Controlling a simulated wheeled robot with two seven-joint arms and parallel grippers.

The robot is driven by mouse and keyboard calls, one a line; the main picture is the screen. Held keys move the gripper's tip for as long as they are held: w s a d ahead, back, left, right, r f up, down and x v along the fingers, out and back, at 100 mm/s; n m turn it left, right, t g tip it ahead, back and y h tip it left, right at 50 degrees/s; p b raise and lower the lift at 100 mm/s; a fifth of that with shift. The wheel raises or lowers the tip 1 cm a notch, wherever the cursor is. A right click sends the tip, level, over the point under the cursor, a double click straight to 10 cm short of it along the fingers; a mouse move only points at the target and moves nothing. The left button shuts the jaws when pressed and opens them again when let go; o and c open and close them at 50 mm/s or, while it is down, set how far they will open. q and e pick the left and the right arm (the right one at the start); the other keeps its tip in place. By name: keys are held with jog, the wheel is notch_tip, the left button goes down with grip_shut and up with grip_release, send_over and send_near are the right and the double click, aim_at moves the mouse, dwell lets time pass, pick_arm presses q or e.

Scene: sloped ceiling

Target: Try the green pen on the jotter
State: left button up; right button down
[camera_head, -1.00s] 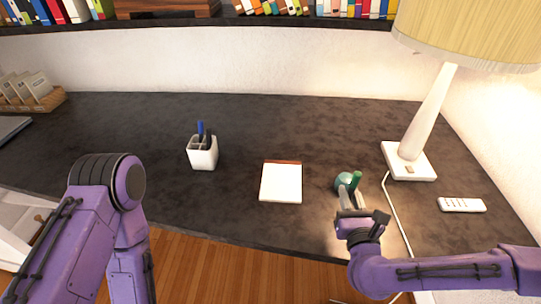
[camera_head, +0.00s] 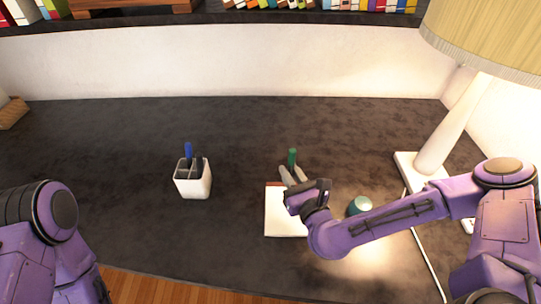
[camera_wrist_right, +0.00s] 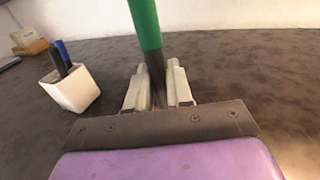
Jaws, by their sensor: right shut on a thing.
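The green pen (camera_head: 292,157) is upright between the fingers of my right gripper (camera_head: 293,174), which is shut on it. In the right wrist view the pen (camera_wrist_right: 146,24) rises green from a dark lower part held between the pale fingers (camera_wrist_right: 158,88). The jotter (camera_head: 278,222) is a white pad with a reddish-brown top edge, lying on the desk. My right gripper is above the jotter's top edge and hides its upper right part. I cannot tell whether the pen's tip touches anything. My left arm shows at the lower left, but its gripper is out of view.
A white pen cup (camera_head: 193,181) with a blue pen and dark pens stands left of the jotter. A lamp (camera_head: 447,130) with a cord stands at the right. The desk behind the jotter is clear.

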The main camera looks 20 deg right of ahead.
aim_at(277, 197)
jog(key=a+n+y, duration=0.1)
jog(key=y, duration=0.1)
jog(key=w+a+f+n+g+y+b, duration=0.1)
jog(key=n+y, duration=0.1)
jog(key=a+f+n+g+y, duration=0.1)
jog(key=y, duration=0.1)
jog(key=shift+w+f+n+y, duration=0.1)
jog(key=shift+w+n+y, duration=0.2)
jog(key=shift+y, duration=0.1)
pick_arm(q)
jog(key=shift+s+f+b, duration=0.2)
jog(key=shift+f+b, duration=0.55)
jog(key=shift+f, duration=0.15)
jog(key=shift+s+f+b, duration=0.15)
jog(key=shift+f+b, duration=0.6)
jog(key=shift+f, duration=0.1)
pick_arm(e)
jog(key=shift+f, duration=1.4)
pick_arm(q)
jog(key=shift+f, duration=0.1)
pick_arm(e)
jog(key=shift+s, duration=0.1)
